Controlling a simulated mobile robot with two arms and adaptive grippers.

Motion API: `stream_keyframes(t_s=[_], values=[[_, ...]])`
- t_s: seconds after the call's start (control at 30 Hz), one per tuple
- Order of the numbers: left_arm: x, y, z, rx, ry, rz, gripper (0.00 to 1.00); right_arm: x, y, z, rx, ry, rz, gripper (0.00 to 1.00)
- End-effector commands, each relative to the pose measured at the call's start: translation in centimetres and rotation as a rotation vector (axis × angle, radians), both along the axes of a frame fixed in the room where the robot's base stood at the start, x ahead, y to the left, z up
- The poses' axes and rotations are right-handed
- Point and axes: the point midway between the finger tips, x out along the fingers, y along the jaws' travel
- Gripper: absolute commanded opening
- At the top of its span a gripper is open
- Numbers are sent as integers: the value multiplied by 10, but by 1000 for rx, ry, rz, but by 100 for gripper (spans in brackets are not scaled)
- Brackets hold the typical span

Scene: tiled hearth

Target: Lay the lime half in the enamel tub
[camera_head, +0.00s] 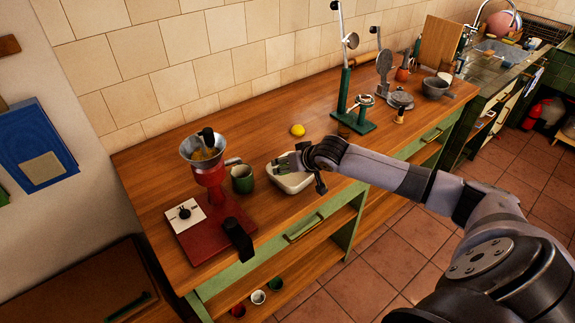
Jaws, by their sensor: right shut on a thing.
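The enamel tub (291,184) is a small white, rounded rectangular dish on the wooden counter, right of a dark green mug. My right gripper (287,164) reaches in from the right and is over the tub, covering part of its rim and inside. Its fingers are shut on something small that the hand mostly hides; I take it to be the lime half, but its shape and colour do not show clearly. I cannot tell whether it touches the tub floor. My left gripper is not in view.
The green mug (242,179) stands close left of the tub, beside a red grinder (209,180) with a metal funnel. A yellow fruit (298,130) lies behind the tub. A green lever press (346,100) stands to the right. The counter's front edge is near the tub.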

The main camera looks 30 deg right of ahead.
Motion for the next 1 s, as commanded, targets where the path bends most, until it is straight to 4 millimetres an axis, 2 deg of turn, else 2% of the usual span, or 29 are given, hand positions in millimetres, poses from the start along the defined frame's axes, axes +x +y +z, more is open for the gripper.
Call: stream_keyframes(t_s=[0.37,0.4,0.73,1.0], values=[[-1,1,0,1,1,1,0,0,0,0,0,0,0,16],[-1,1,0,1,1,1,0,0,0,0,0,0,0,45],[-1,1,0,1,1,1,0,0,0,0,0,0,0,67],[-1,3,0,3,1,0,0,0,0,0,0,0,0,67]])
